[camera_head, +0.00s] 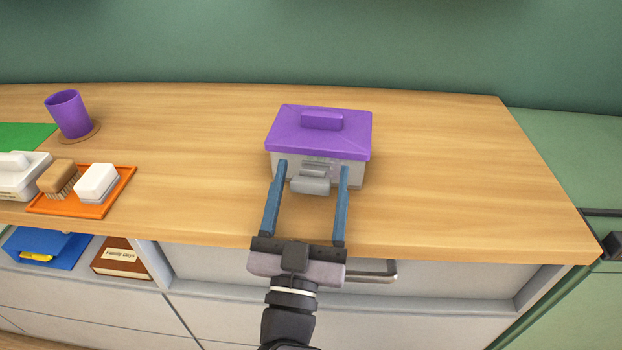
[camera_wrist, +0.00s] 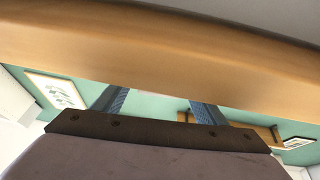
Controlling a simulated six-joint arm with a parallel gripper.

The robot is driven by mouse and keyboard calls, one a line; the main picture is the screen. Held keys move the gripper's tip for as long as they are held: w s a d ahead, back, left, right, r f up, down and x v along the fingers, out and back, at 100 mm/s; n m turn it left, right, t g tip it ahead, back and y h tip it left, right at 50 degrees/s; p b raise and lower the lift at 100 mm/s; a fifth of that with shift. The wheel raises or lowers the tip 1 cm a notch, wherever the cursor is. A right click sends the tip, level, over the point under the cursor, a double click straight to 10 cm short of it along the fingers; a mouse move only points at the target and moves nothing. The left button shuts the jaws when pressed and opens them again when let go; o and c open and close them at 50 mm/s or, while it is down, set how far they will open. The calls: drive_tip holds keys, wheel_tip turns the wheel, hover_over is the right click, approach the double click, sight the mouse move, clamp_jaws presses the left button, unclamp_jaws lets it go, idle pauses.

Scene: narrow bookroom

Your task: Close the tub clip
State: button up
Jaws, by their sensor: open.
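A grey-white tub (camera_head: 347,174) with a purple lid (camera_head: 345,134) stands on the wooden counter in the head view. The lid is on and has a raised purple handle. A grey clip (camera_head: 310,186) is on the tub's front face, its flap tilted out and hanging low. My gripper (camera_head: 312,167) is open, with one blue finger on each side of the clip. The fingertips overlap the tub's front in the picture; I cannot tell whether they touch it. The wrist view shows both fingers (camera_wrist: 158,102) apart, but neither the tub nor the clip.
The wooden counter (camera_head: 440,170) is clear to the tub's right. At left are a purple cup (camera_head: 69,114) on a coaster and an orange tray (camera_head: 120,188) with a brush (camera_head: 58,177) and a white block (camera_head: 97,181). A drawer handle (camera_head: 375,273) juts out below the counter edge.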

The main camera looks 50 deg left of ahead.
drive_tip(key=shift+c, duration=0.3)
drive_tip(key=c, duration=1)
drive_tip(key=shift+r+p, duration=0.3)
drive_tip(key=shift+p, duration=0.3)
drive_tip(key=r+g+h+p, duration=0.1)
drive_tip(key=p, duration=0.5)
drive_tip(key=shift+w+a+r+g+h, duration=0.1)
drive_tip(key=shift+r+g+h, duration=0.2)
drive_tip(key=shift+g, duration=0.1)
drive_tip(key=g+p, duration=0.1)
drive_tip(key=p, duration=0.2)
drive_tip(key=h+p, duration=0.1)
drive_tip(key=p, duration=0.1)
drive_tip(key=shift+w+a+r+g+p, duration=0.15)
drive_tip(key=shift+r+g+p, duration=0.2)
drive_tip(key=shift+g+p, duration=0.05)
drive_tip(key=h+p, duration=0.1)
drive_tip(key=p, duration=0.1)
drive_tip(key=shift+w+g+p, duration=0.1)
drive_tip(key=shift+g+p, duration=0.2)
drive_tip(key=shift+g, duration=0.1)
drive_tip(key=shift+a+f+p, duration=0.1)
drive_tip(key=shift+f+p, duration=0.05)
drive_tip(key=shift+p, duration=0.25)
